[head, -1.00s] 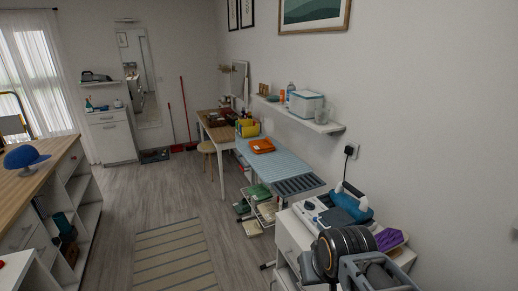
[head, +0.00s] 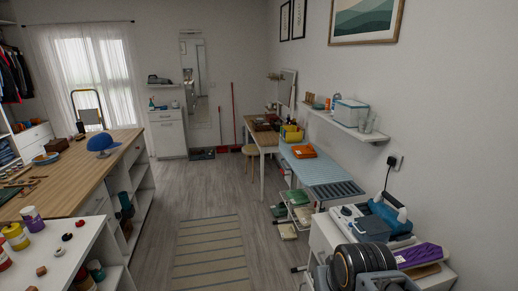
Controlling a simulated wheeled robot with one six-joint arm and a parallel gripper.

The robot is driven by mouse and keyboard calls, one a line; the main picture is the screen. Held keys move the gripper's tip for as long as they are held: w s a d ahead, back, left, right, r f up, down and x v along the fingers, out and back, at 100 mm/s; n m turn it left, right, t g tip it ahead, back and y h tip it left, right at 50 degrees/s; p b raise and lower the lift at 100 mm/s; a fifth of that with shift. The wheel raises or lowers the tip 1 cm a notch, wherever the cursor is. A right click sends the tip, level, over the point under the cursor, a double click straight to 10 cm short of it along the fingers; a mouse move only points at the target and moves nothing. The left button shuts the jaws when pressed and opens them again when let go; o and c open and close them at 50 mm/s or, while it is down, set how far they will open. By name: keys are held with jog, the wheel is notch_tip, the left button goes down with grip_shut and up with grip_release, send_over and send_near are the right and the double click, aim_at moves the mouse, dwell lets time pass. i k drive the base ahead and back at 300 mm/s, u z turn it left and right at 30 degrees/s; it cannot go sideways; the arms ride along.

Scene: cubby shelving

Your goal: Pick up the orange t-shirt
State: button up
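Part of my arm shows at the bottom right, folded close to my body. My gripper's fingers cannot be made out, and nothing of mine is near the t-shirt.
A wooden-topped counter (head: 75,170) runs along the left. A striped rug (head: 208,250) lies on open floor between them. A stool (head: 250,150) stands farther back.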

aim_at(302, 151)
jog(key=u, duration=0.55)
jog(key=i, duration=3.9)
jog(key=z, duration=1.55)
jog(key=i, duration=0.9)
jog(key=z, duration=0.4)
